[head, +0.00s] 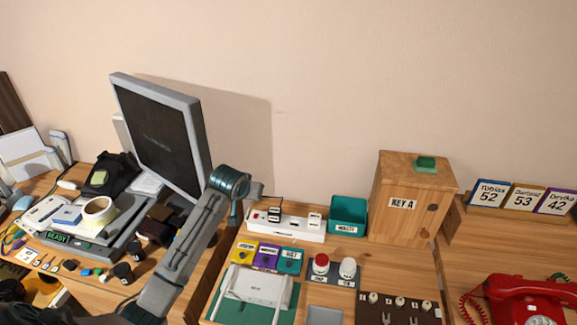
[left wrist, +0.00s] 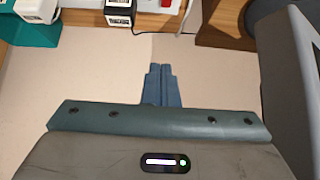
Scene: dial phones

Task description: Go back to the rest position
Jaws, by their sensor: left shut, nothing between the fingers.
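My left arm (head: 185,250) reaches up from the bottom of the head view, between the monitor and the wooden desk on the right. My left gripper (head: 257,190) is raised in front of the wall, just right of the monitor. In the left wrist view its blue-grey fingers (left wrist: 162,84) are together with nothing between them, against the pale wall. It touches nothing that I can see. My right gripper is in neither view. A red dial phone (head: 522,303) sits at the lower right, partly cut off by the picture edge.
The grey monitor (head: 155,130) stands close left of my gripper. Below and to the right are a white power strip (head: 290,225), a teal bin (head: 347,215) and a wooden box (head: 410,215) labelled KEY A. The wall space above the desk is clear.

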